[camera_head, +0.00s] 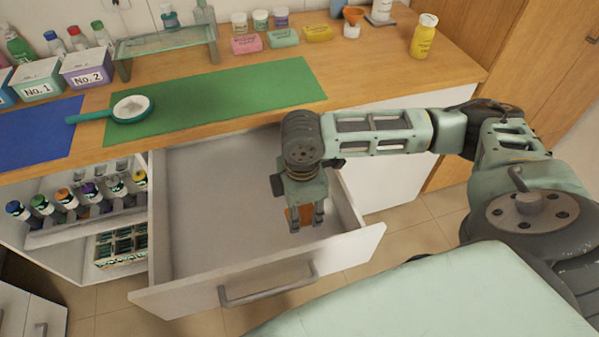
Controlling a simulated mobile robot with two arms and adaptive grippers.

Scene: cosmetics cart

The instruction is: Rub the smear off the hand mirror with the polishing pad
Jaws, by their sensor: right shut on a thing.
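The hand mirror (132,108) lies face up at the left end of the green mat, its green handle pointing left over the blue mat. Its round face looks pale with a whitish patch; I cannot make out the smear's exact edges. My right gripper (307,224) points down over the right part of the open drawer. It is shut on an orange-brown pad (306,213), which seems to be the polishing pad and is partly hidden by the fingers. The gripper is well apart from the mirror. My left gripper is not in view.
The open drawer (205,200) looks otherwise empty and juts out below the counter. A glass shelf (165,42), labelled boxes (88,70) and small jars line the back. A yellow bottle (423,38) stands at right. The green mat (230,90) is mostly clear.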

